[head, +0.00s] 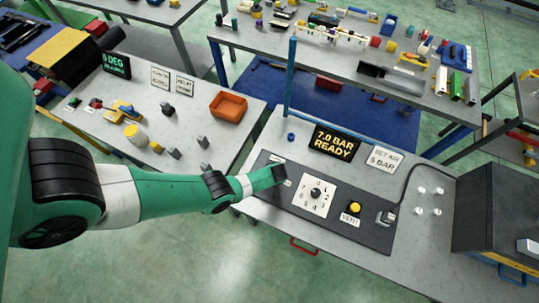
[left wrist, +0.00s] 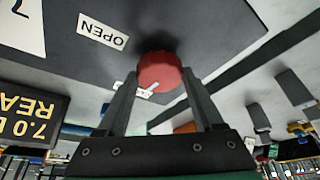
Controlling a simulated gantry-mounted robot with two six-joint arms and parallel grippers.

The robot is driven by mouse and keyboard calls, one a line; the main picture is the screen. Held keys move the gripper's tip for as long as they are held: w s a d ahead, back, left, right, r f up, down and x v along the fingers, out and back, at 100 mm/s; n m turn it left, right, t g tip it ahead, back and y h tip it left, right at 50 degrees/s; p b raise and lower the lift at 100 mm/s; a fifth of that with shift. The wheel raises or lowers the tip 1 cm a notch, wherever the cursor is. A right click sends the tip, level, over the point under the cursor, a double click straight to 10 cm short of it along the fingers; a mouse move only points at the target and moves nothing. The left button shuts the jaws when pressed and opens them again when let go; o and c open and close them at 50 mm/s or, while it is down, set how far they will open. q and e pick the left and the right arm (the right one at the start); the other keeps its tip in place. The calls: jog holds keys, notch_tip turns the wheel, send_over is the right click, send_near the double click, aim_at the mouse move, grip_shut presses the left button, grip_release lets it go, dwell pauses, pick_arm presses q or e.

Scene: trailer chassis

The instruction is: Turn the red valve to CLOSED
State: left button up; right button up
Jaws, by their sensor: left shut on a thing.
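The red valve (head: 284,168) is mostly hidden behind my left gripper in the head view, so I am unsure of its outline there. In the left wrist view the round red valve (left wrist: 160,70) sits between the two fingers of my left gripper (left wrist: 158,82), which is shut on it. A short white mark on the valve's rim points toward the gripper's palm. The OPEN label (left wrist: 103,31) lies on the dark panel to the upper left. A second white label (left wrist: 133,90) is partly covered by the left finger, and its text is unreadable. My right gripper is not in view.
The dark panel (head: 345,233) also carries a white numbered dial (head: 315,198), a yellow VENT button (head: 354,207) and a cable plug (head: 386,216). A display (head: 334,143) reads 7.0 BAR READY beside a SET AIR 5 BAR sign (head: 385,159). A blue post (head: 291,75) rises behind.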

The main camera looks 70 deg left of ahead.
pick_arm(q)
jog(key=shift+n, duration=0.5)
jog(key=shift+g, duration=0.3)
jog(key=o, duration=1.4)
jog(key=shift+c, duration=0.2)
